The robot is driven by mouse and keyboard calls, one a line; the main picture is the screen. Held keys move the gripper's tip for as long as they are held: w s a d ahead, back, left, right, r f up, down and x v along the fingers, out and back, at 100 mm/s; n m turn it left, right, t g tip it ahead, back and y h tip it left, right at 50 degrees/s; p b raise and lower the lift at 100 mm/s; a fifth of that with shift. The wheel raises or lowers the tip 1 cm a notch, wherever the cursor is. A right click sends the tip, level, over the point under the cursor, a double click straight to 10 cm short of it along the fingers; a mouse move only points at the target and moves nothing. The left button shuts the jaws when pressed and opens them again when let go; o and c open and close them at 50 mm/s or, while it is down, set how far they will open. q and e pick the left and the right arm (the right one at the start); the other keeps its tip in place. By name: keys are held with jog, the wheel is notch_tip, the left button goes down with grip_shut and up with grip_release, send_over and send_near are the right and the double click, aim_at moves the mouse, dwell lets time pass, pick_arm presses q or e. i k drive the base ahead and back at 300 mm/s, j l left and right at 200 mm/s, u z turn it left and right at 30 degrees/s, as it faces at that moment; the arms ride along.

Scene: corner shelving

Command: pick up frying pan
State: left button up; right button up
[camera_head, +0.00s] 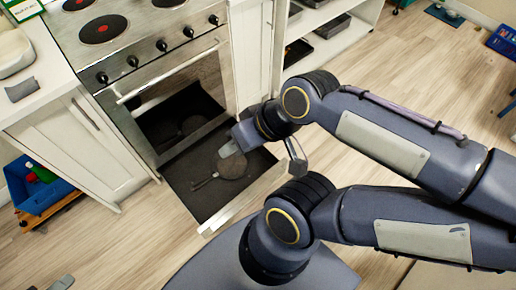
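The frying pan (233,165) is dark and round. It lies flat on a dark, low, pulled-out surface (208,203) at the front of the oven, with its handle pointing left. My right gripper (262,160) is open above the right side of the pan, with one finger over the pan and the other to its right. No pan is between the fingers, and I cannot tell how high they are above it. A small grey part at the bottom left edge may be the tip of my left gripper (62,283); its fingers cannot be made out.
The stove (130,45) with its oven handle (165,75) stands behind the pan. White cabinets (85,145) flank it. An open shelf (335,35) holds dark trays at the upper right. A blue crate (38,190) stands at left. The wooden floor at lower left is mostly clear.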

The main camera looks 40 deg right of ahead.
aim_at(233, 167)
jog(key=k+z, duration=0.15)
jog(key=z, duration=0.2)
jog(key=k+l+z, duration=0.1)
jog(key=z, duration=0.3)
jog(key=k+l+z, duration=0.1)
jog(key=k+z, duration=0.25)
jog(key=i, duration=0.1)
